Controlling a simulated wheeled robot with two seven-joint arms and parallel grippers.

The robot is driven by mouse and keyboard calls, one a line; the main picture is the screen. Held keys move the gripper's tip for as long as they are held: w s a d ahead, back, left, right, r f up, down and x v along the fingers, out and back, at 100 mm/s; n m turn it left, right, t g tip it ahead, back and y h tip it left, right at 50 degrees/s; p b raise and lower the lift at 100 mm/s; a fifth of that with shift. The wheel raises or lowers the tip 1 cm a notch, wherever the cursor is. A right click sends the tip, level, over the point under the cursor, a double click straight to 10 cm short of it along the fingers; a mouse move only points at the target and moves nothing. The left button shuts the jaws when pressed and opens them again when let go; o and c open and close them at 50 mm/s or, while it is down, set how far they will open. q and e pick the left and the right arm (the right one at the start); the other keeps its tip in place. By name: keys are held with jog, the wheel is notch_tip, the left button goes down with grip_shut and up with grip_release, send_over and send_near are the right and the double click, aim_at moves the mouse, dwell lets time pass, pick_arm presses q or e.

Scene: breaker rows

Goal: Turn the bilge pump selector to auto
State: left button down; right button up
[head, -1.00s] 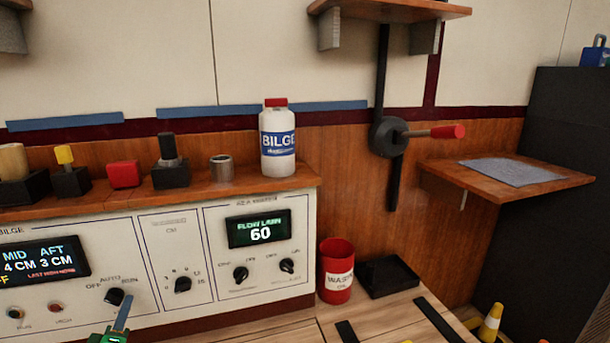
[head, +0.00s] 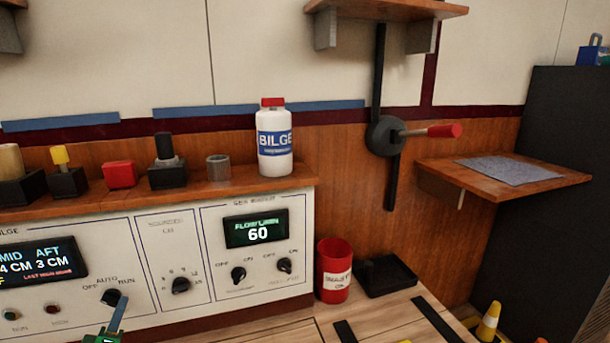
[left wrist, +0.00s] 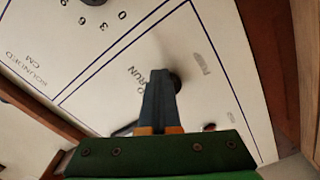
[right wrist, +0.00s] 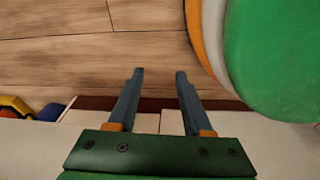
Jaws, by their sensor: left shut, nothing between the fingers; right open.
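The bilge pump selector (head: 112,297) is a black knob on the white panel, at the lower left of the head view, with OFF, AUTO and RUN printed around it. My left gripper (head: 124,299) is shut and empty, its fingertips at the right side of the knob. In the left wrist view the closed fingertips (left wrist: 160,74) cover part of the dark knob (left wrist: 175,83), near the word RUN. I cannot tell whether they touch it, or where the pointer is set. My right gripper (right wrist: 160,73) is open and empty above wooden planks, and shows only in its wrist view.
Other knobs (head: 181,285) and a flow display (head: 257,229) are to the right on the panel.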

pick_arm(q)
jog(key=shift+a, duration=0.1)
jog(key=s+d+f+p, duration=0.1)
jog(key=s+f+p, duration=0.1)
jog(key=s, duration=0.4)
jog(key=shift+d+f, duration=0.15)
jog(key=shift+f, duration=0.15)
pick_arm(e)
jog(key=shift+w+a+r, duration=0.25)
jog(key=shift+r, duration=0.35)
jog(key=shift+w+a+r, duration=0.2)
jog(key=shift+w+r, duration=0.05)
jog(key=shift+r, duration=0.4)
jog(key=shift+w+a+r, duration=0.25)
jog(key=shift+r, duration=0.35)
